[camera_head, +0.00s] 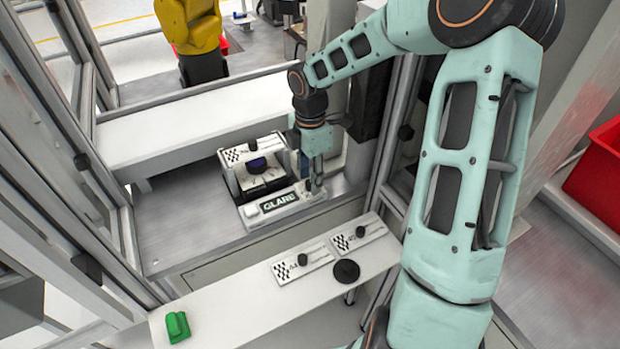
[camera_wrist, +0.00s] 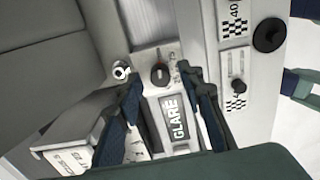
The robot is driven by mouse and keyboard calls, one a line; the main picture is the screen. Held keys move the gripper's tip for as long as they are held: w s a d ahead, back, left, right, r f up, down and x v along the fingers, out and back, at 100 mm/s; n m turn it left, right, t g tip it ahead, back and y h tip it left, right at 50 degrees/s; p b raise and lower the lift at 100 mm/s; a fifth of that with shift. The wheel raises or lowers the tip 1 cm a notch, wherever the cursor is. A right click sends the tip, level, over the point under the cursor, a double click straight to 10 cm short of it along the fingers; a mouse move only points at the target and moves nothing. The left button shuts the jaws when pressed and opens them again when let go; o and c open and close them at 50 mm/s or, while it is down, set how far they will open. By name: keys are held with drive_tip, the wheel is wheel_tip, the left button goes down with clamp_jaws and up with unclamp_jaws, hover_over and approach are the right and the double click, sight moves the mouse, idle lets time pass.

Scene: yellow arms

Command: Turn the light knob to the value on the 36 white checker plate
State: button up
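A small knob (camera_wrist: 160,74), black with a red mark, sits on the light-grey panel beside the GLARE label (camera_wrist: 178,117). The GLARE panel (camera_head: 270,207) also shows in the head view; there my gripper hides the knob. My gripper (camera_head: 314,178) points down over the panel's right end. In the wrist view its fingers (camera_wrist: 160,82) are apart, on either side of the panel near the knob, with nothing held. Two white checker plates with black knobs lie on the front shelf: a left plate (camera_head: 290,268) and a right plate (camera_head: 347,242). I cannot read 36 on either.
A device with another checker plate (camera_head: 233,155) and a dark round knob stands behind the GLARE panel. A black disc (camera_head: 346,271) and a green block (camera_head: 177,326) are on the white shelf (camera_head: 235,318). Metal frame posts stand close to my arm.

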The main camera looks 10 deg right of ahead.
drive_tip(key=shift+f, duration=0.3)
clamp_jaws()
